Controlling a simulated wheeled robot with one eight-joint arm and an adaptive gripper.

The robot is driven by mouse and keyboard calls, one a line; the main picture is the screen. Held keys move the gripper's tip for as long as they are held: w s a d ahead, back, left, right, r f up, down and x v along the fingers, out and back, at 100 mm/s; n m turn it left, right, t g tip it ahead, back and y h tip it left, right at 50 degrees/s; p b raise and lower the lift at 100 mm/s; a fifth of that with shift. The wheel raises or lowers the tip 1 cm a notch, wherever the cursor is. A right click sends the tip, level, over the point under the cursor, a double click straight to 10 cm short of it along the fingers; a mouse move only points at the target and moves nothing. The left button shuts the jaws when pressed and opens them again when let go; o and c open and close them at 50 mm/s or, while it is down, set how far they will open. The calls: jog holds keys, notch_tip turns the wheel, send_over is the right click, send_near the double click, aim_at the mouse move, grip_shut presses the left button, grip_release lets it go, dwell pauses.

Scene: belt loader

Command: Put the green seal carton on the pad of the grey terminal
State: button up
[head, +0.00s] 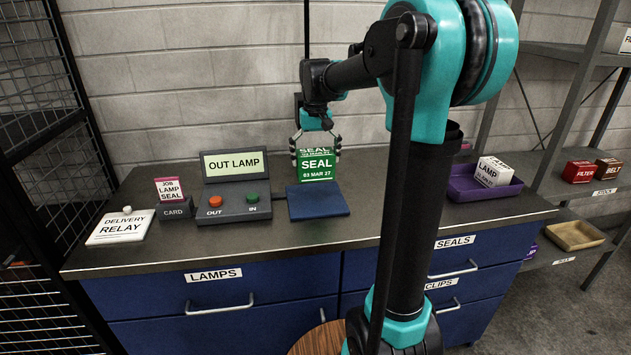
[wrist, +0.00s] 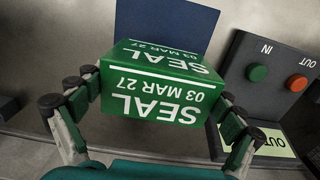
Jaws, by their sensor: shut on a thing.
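The green seal carton (head: 317,166) reads SEAL 03 MAR 27. My gripper (head: 315,152) is shut on it, with one finger on each side. In the wrist view the carton (wrist: 160,85) sits upright between the fingertips. The blue pad (head: 318,201) lies flat on the counter, joined to the right of the grey terminal (head: 233,209). The carton is over the back part of the pad in the head view; whether it touches the pad I cannot tell. The pad (wrist: 168,22) also shows beyond the carton in the wrist view. The terminal's screen reads OUT LAMP, above red OUT and green IN buttons.
A card holder (head: 175,211) with a JOB LAMP SEAL card and a DELIVERY RELAY board (head: 122,227) stand left of the terminal. A purple tray (head: 458,190) holding a white carton (head: 493,171) is at the right. The counter (head: 380,215) between pad and tray is clear.

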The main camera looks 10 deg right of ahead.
aim_at(316, 180)
jog(key=shift+f, duration=3.6)
jog(key=o, duration=0.9)
jog(key=shift+f, duration=0.1)
notch_tip(316, 180, up, 12)
jog(key=shift+r, duration=0.15)
